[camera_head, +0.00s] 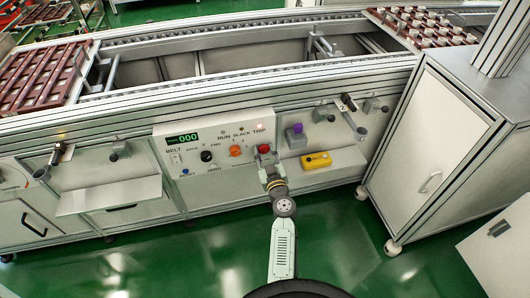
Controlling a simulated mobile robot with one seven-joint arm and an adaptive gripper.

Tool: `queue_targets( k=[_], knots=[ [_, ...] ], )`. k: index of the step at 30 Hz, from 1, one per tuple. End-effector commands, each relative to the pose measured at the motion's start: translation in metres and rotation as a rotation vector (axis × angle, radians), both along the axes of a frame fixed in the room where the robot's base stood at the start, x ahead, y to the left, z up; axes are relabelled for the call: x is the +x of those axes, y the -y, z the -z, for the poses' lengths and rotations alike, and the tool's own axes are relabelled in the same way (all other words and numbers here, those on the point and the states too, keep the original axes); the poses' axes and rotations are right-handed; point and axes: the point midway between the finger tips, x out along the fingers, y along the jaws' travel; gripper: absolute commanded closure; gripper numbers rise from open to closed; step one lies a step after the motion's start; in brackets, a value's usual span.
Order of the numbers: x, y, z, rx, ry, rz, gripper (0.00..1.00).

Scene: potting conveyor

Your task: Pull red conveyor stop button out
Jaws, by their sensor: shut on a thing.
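The red stop button (264,149) is on the right side of a pale control panel (215,165), under the word TRIP. My gripper (264,155) is at the panel, with its fingers around the lower part of the red button. It appears shut on the button, whose upper part still shows. The fingertips partly hide the button, and how far it stands out cannot be told. A small lamp above it glows pinkish.
The panel also has an orange knob (235,151), a black knob (207,156) and a green display reading 000 (182,138). Right of it are a purple item (297,129) and a yellow box (316,160) on a shelf. A grey cabinet (425,150) stands right. The green floor in front is clear.

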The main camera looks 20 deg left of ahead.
Motion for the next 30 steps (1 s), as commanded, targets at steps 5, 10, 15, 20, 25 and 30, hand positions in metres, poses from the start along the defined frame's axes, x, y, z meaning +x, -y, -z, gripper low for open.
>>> queue_targets(
  k=[5, 10, 15, 20, 25, 30],
  knots=[
    [0.0, 0.0, 0.0, 0.0, 0.0, 0.0, 1.0],
    [0.0, 0.0, 0.0, 0.0, 0.0, 0.0, 1.0],
    [-0.009, 0.006, 0.005, 0.0, 0.002, 0.001, 1.0],
    [-0.014, 0.01, 0.001, 0.0, 0.0, 0.002, 1.0],
    [-0.015, 0.01, 0.001, 0.0, -0.002, 0.001, 1.0],
    [-0.015, 0.01, 0.001, 0.0, -0.003, 0.002, 0.6]
  ],
)
